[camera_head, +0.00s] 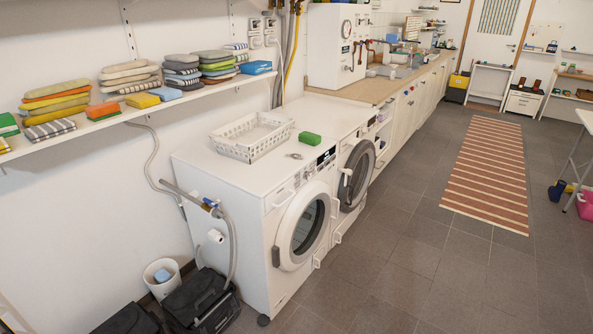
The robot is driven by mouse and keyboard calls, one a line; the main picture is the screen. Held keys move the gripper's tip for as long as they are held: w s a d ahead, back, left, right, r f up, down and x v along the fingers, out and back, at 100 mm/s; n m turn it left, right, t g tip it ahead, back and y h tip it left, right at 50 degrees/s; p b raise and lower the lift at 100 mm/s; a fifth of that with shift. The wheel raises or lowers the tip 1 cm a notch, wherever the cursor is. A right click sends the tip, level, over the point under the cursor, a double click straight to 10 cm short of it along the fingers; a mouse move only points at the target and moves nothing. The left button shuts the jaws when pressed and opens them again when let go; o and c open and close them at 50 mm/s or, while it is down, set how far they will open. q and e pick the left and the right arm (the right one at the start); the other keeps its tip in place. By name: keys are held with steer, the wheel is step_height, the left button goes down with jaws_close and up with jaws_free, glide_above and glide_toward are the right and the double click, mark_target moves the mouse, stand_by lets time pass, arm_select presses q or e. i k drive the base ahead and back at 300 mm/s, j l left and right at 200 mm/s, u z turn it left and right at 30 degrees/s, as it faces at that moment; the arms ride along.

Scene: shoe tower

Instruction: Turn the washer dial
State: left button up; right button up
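Two white front-loading machines stand side by side against the left wall. The second machine (330,116) has a dark round door with a grey ring. A control panel with a dark display (326,157) runs along the top front edge of the nearer washer. Its dial is too small to make out clearly, and I cannot tell its setting. Neither of my grippers shows in this view.
A wall shelf (150,106) with folded cloths hangs above. A black bag (199,301) and white bin (161,279) stand at the washer's left. The grey floor in front is clear up to a striped rug (490,170).

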mark_target(306, 175)
steer(key=i+l+u, duration=0.4)
steer(key=i+l, duration=0.15)
steer(key=i+l+u, duration=0.25)
steer(key=l, duration=0.2)
steer(key=i+l+u, duration=0.2)
steer(key=l, duration=0.25)
steer(key=i+l+u, duration=0.2)
steer(key=l, duration=0.25)
steer(key=i+l+u, duration=0.2)
steer(key=l, duration=0.25)
steer(key=l+u, duration=0.2)
steer(key=l, duration=0.25)
steer(key=i+l+u, duration=0.2)
steer(key=l, duration=0.35)
steer(key=k+j, duration=0.05)
steer(key=k, duration=0.05)
